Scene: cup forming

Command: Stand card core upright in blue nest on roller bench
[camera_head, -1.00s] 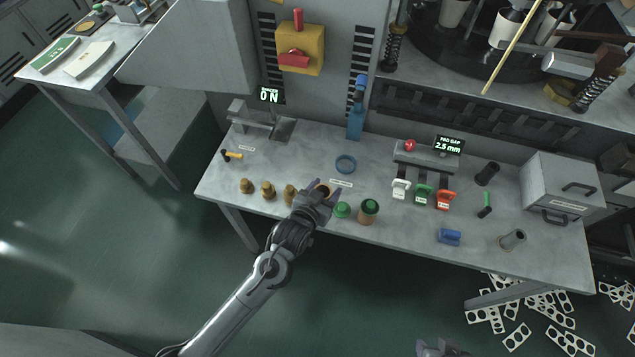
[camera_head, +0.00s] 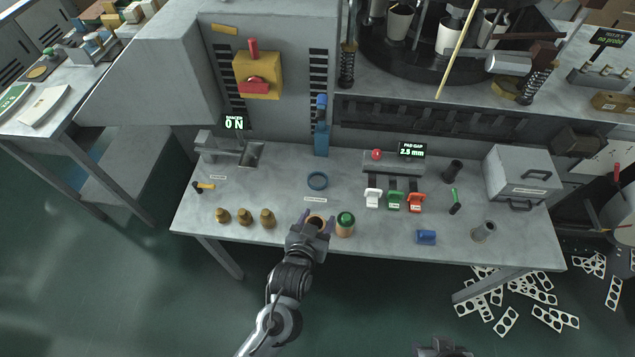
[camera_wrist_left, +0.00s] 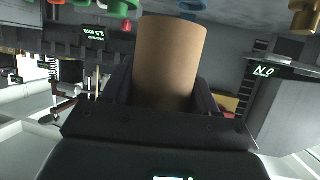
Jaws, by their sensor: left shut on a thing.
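My left gripper (camera_head: 316,228) is shut on a brown card core (camera_wrist_left: 168,62), whose open top (camera_head: 316,221) points up at the head camera. In the left wrist view the core stands between the two fingers. The blue nest (camera_head: 318,180), a ring lying on the roller bench (camera_head: 280,165), is farther back than the core and apart from it. I cannot tell how high the core is above the bench. My right gripper (camera_head: 443,349) is only partly in view at the bottom edge, and its jaws cannot be made out.
The bench between core and nest looks clear, apart from a small label.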

